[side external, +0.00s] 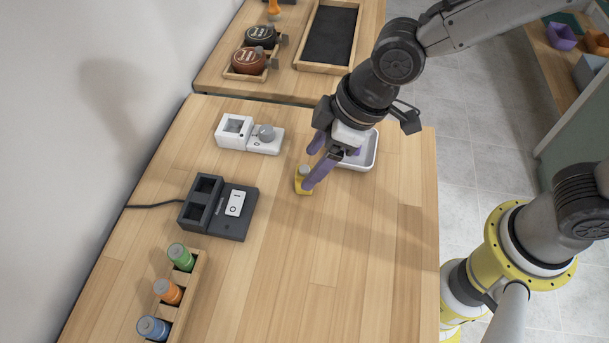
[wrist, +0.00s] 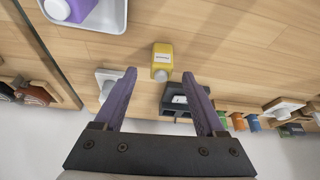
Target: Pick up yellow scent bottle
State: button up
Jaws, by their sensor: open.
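The yellow scent bottle (side external: 302,181) stands on the wooden table with a pale grey cap on top. In the wrist view the yellow bottle (wrist: 162,58) lies ahead of the fingertips, roughly centred between them, with a white label on it. My gripper (side external: 312,162) has purple fingers and is beside the bottle in the side view, one finger partly overlapping it. In the wrist view my gripper (wrist: 160,73) is open with nothing between its fingers. Whether a finger touches the bottle, I cannot tell.
A white tray (side external: 371,152) with a purple item is behind my gripper. A white device with a knob (side external: 249,134) and a black switch unit (side external: 218,207) are left. A wooden rack (side external: 190,285) holds green, orange and blue bottles. The table's front right is clear.

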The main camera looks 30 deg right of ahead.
aim_at(304, 177)
jog(key=x, duration=0.5)
jog(key=shift+s+f, duration=0.1)
jog(key=shift+s, duration=0.1)
jog(key=shift+c, duration=0.3)
grip_shut()
